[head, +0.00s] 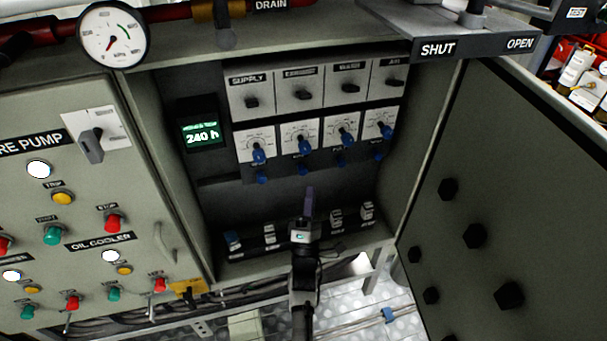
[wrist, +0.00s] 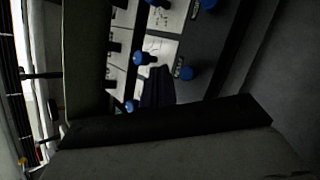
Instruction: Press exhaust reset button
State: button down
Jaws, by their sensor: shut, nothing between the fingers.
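The open cabinet holds a panel with several columns, each with a black switch, a dial with a blue knob and a small blue button below. The second column's label starts with E but is too blurred to read fully; its blue button (head: 300,169) sits under its dial and knob (head: 303,146). My gripper (head: 309,192) is shut and empty, pointing up in front of the lower panel, just below and slightly right of that button. In the wrist view its dark fingertips (wrist: 157,88) show near blue knobs and a blue button (wrist: 187,73); I cannot tell which column these belong to, or whether they touch.
A green display (head: 201,135) reading 240 h is left of the dials. An open cabinet door (head: 500,200) bounds the right. A control panel with coloured buttons (head: 110,222) is on the left. Small breakers (head: 232,240) line the cabinet's bottom.

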jog(key=shift+w+a+b, duration=0.3)
jog(key=shift+w, duration=0.6)
jog(key=shift+w+a+b, duration=0.25)
jog(key=shift+w+a, duration=0.05)
jog(key=shift+w, duration=0.6)
jog(key=shift+w, duration=0.1)
dwell(0.6)
jog(key=shift+w+a, duration=0.1)
jog(key=shift+w, duration=0.2)
jog(key=shift+w+a+b, duration=0.15)
jog(key=shift+w+b, duration=0.25)
jog(key=shift+w, duration=0.05)
dwell(0.7)
jog(key=shift+s+d, duration=0.25)
jog(key=shift+s, duration=0.65)
jog(key=s, duration=0.1)
jog(key=s+d+p, duration=0.1)
jog(key=s, duration=0.2)
jog(key=shift+s+d+p, duration=0.3)
jog(key=shift+s, duration=0.1)
